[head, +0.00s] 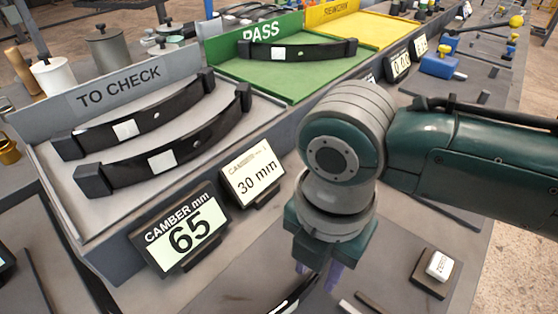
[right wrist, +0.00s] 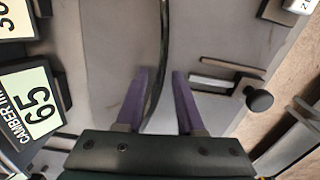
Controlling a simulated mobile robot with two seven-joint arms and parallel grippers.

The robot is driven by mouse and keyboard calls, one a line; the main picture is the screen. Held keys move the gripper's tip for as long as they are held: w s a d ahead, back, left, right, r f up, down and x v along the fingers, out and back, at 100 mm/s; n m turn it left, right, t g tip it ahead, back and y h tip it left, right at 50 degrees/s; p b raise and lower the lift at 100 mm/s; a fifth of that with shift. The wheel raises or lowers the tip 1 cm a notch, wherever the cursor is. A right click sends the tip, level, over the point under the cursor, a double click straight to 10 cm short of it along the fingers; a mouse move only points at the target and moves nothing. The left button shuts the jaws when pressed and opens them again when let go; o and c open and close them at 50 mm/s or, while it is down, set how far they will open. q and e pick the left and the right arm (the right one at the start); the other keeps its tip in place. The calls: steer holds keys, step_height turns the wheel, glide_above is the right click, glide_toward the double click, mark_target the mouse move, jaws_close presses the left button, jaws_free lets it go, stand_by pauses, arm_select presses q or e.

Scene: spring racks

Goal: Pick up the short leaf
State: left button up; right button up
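A dark curved leaf (head: 292,297) with a white label lies on the grey bench at the bottom edge of the head view, partly cut off. In the right wrist view a thin dark leaf edge (right wrist: 163,35) runs down between my purple fingers. My right gripper (head: 317,275) points down over the bench; in the right wrist view its fingers (right wrist: 160,76) are apart, one on each side of the leaf, with no clear contact. Two more black leaves (head: 140,125) (head: 170,155) lie in the TO CHECK tray (head: 240,135), another (head: 298,50) in the PASS tray. My left gripper is out of view.
The CAMBER 65 display (head: 187,233) and the 30 mm display (head: 252,172) stand in front of the tray, left of my right gripper. A small white button block (head: 440,265) sits to the right. The green PASS tray (head: 305,85) and yellow REWORK tray (head: 365,28) lie behind.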

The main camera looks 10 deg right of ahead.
jaws_close()
steer(key=shift+r, duration=0.1)
stand_by(1.0)
